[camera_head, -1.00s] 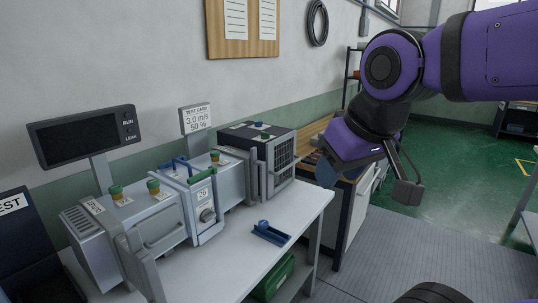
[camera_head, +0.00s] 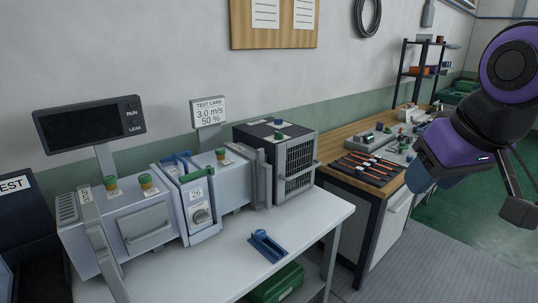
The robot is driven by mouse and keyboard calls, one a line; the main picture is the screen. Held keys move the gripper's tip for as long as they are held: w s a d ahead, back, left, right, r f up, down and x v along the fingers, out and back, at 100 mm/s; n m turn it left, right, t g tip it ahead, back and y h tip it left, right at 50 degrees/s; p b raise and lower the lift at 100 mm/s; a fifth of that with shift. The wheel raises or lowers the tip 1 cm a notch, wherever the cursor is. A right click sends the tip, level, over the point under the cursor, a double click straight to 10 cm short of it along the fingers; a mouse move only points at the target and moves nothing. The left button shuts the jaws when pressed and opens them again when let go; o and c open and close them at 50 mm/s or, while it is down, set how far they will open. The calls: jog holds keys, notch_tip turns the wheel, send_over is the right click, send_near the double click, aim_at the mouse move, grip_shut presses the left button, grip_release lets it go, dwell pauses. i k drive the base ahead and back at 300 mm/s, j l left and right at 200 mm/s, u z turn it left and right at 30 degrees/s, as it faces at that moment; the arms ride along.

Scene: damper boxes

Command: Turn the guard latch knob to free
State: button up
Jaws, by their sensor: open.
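A row of grey damper boxes (camera_head: 140,225) stands on the white bench. The narrow middle unit (camera_head: 198,193) has a blue handle, a green bar and a label reading 26. A round grey knob (camera_head: 201,215) sits on its front, below the label. It may be the guard latch knob, but no marking confirms this, and its turned position is too small to read. My gripper (camera_head: 421,178) hangs at the right, far from the knob and touching nothing I can see.
A blue fixture (camera_head: 266,245) lies on the white bench (camera_head: 310,225), right of the boxes. A dark-topped box with a grille (camera_head: 298,165) stands at the row's right end. A wooden workbench (camera_head: 340,145) holds tools. A monitor (camera_head: 90,123) and test card (camera_head: 208,112) stand behind.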

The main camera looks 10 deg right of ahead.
aim_at(278, 136)
jog(key=i+l+u, duration=0.25)
jog(key=i+l, duration=0.25)
jog(key=l, duration=0.25)
jog(key=i+l+u, duration=0.15)
jog(key=l, duration=0.3)
jog(key=i, duration=0.1)
